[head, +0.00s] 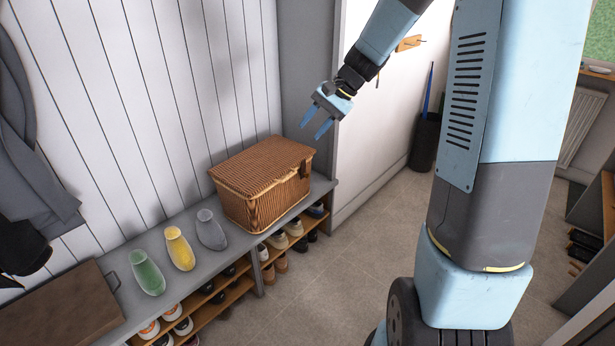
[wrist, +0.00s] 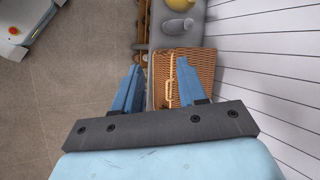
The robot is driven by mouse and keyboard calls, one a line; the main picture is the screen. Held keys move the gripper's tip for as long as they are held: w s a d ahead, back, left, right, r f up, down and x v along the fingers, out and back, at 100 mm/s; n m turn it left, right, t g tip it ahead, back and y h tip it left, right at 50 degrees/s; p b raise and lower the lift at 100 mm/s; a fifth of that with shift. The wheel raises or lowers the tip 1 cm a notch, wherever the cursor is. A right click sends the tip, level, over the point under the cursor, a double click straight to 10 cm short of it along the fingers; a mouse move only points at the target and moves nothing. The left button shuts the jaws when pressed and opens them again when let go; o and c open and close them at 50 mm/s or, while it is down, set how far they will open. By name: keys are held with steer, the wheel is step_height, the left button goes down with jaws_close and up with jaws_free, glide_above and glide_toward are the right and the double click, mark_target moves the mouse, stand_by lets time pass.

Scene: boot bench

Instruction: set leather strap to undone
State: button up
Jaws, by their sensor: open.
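A brown wicker basket (head: 245,168) with a closed lid stands on the grey bench at its far end. It also shows between and beyond my fingers in the wrist view (wrist: 203,68). A thin tan band (wrist: 169,88) runs along the basket in the wrist view; it may be the leather strap, but it is too small to tell whether it is fastened.
Grey (head: 211,230), yellow (head: 180,248) and green (head: 147,272) vases stand on the bench (head: 235,247) left of the basket. Shoes fill the shelves below. A brown case (head: 62,312) lies at the near end. A panelled wall is behind; the floor (head: 335,262) in front is clear.

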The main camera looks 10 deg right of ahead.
steer(key=w+d+f+m+y, duration=0.1)
steer(key=w+f+m+y, duration=0.25)
steer(key=w+f, duration=0.6)
steer(key=m+t+y, duration=0.2)
steer(key=m+t, duration=1)
steer(key=m, duration=0.6)
glide_toward(308, 175)
steer(key=shift+h, duration=0.25)
steer(key=x, duration=1)
steer(key=shift+w+a+f, duration=0.15)
steer(key=shift+w+f, duration=0.05)
steer(key=shift+w, duration=0.05)
steer(key=shift+c, duration=0.4)
steer(key=shift+t, duration=0.3)
jaws_close()
